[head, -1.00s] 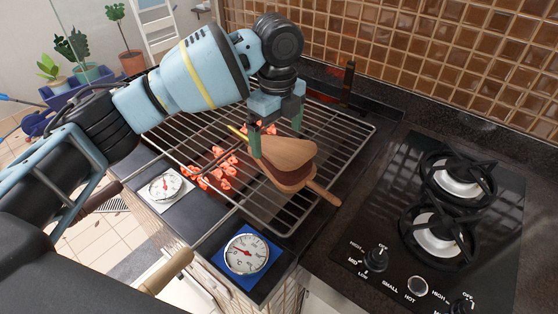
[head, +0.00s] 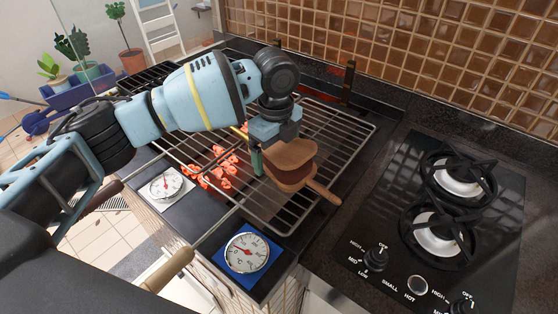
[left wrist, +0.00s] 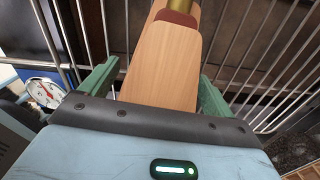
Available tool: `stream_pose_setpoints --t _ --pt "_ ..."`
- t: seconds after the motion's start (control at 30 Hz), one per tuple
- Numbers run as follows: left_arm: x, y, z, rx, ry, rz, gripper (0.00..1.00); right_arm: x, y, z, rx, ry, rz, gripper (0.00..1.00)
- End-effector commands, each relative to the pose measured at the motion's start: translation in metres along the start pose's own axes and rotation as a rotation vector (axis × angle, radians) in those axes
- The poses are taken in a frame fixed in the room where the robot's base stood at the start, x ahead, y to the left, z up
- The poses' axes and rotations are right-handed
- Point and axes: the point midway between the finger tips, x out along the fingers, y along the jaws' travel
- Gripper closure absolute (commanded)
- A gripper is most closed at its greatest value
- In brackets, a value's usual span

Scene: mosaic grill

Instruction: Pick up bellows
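The bellows (head: 290,168), with pale wooden boards and a dark red middle, lie on the wire grill rack (head: 335,130). Their handles point to the lower right in the head view. My left gripper (head: 274,150) is down over the upper-left part of the bellows. In the left wrist view the bellows (left wrist: 165,65) run between the two green fingers of my left gripper (left wrist: 158,88), one finger on each side. The fingers stand wide apart, and no clear grip on the wood shows. In the head view the far finger is hidden. My right gripper is in no view.
Red glowing coals (head: 212,170) lie under the rack. A white dial gauge (head: 166,184) and a blue-backed one (head: 246,253) sit at the front. A black gas hob (head: 430,230) is at the right, and a tiled wall (head: 410,50) rises behind.

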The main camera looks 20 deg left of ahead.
Motion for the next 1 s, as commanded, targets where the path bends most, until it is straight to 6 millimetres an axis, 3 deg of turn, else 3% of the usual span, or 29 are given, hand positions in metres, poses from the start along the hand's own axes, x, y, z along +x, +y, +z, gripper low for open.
stream_pose_setpoints --t 0.07,0.4,0.77,1.0 --pt "0.000 0.000 0.000 0.000 0.000 0.000 0.22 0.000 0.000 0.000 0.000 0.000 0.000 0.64" --pt "-0.001 0.000 0.000 0.000 0.000 -0.002 0.66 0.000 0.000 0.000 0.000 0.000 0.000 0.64" --pt "-0.009 -0.001 0.000 0.000 0.000 -0.003 0.67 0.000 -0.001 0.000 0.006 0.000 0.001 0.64" --pt "-0.037 -0.001 0.000 0.000 0.001 -0.004 0.67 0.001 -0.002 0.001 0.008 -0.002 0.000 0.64"
